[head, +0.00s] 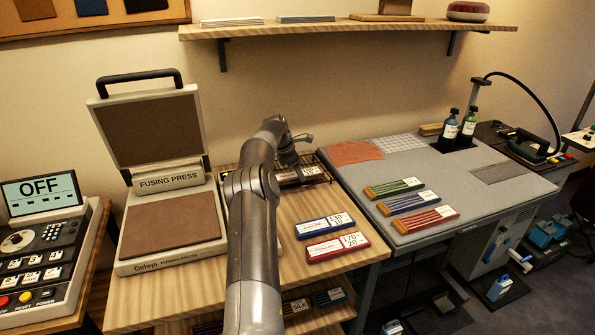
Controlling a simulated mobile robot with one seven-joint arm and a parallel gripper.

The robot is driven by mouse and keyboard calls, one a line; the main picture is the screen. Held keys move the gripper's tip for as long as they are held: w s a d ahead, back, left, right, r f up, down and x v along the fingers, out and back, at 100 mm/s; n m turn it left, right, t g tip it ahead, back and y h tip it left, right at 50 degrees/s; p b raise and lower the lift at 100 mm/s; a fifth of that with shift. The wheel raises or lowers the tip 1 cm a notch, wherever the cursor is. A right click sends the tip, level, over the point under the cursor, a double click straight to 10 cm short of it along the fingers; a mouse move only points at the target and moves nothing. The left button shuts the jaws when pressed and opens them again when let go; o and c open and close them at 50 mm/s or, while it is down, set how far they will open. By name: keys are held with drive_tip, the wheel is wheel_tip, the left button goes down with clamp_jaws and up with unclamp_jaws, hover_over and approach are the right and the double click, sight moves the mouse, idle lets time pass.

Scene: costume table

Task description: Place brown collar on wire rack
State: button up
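The open fusing press (170,228) stands left of my arm. A blue card (325,226) and red card (337,246) lie on the wooden table (290,215). A shelf (340,28) overhangs behind.

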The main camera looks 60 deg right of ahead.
drive_tip(key=o, duration=0.3)
drive_tip(key=shift+o, duration=0.2)
drive_tip(key=v, duration=1.2)
drive_tip(key=shift+r, duration=0.15)
